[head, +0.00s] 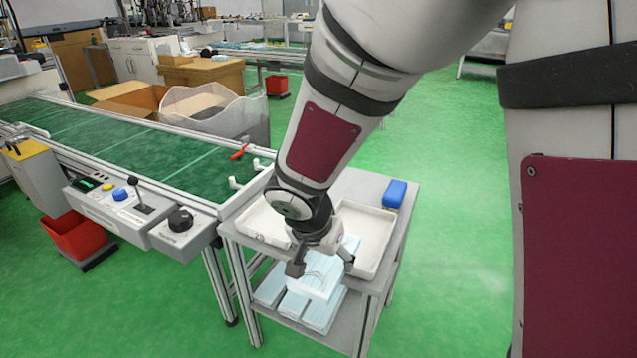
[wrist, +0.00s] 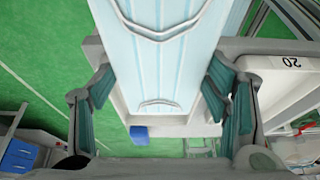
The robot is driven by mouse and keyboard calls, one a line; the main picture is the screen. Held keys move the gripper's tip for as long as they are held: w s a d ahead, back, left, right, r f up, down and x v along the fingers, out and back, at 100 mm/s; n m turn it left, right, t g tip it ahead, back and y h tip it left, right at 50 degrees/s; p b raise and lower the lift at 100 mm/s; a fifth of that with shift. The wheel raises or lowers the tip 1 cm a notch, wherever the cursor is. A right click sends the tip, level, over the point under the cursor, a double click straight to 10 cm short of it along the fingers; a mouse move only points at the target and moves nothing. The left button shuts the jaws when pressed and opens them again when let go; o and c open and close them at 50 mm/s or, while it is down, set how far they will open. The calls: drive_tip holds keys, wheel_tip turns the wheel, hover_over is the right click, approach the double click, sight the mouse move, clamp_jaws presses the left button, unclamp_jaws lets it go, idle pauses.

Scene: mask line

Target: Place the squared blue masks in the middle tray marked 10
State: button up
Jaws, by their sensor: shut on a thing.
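My gripper (head: 321,263) is shut on a pale blue pleated mask bundle (head: 322,283), held at the front edge of the cart top. In the wrist view my gripper (wrist: 160,88) has one finger on each side of the bundle (wrist: 160,62), whose white ear loops show. A white tray (head: 378,226) lies behind and right of the bundle in the head view, and its rim (wrist: 119,98) shows partly behind the bundle in the wrist view. No 10 mark is readable. More pale blue masks (head: 270,291) lie on the lower shelf.
Another white tray (head: 262,222) stands left on the cart, partly behind my arm; a tray marked 20 (wrist: 291,63) is at right in the wrist view. A blue box (head: 395,193) sits at the cart's back corner. A green conveyor (head: 150,150) stands left.

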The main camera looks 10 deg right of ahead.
drive_tip(key=w+d, duration=0.3)
drive_tip(key=w+d+f, duration=0.1)
drive_tip(key=w+d, duration=0.2)
drive_tip(key=w, duration=0.1)
drive_tip(key=w+d, duration=0.3)
drive_tip(key=w, duration=0.1)
drive_tip(key=shift+w+d+f, duration=0.1)
drive_tip(key=shift+w+f, duration=0.1)
drive_tip(key=shift+f+b, duration=0.8)
drive_tip(key=shift+f, duration=0.95)
drive_tip(key=shift+f, duration=0.2)
drive_tip(key=o, duration=0.9)
drive_tip(key=shift+o, duration=0.2)
drive_tip(key=shift+r, duration=0.1)
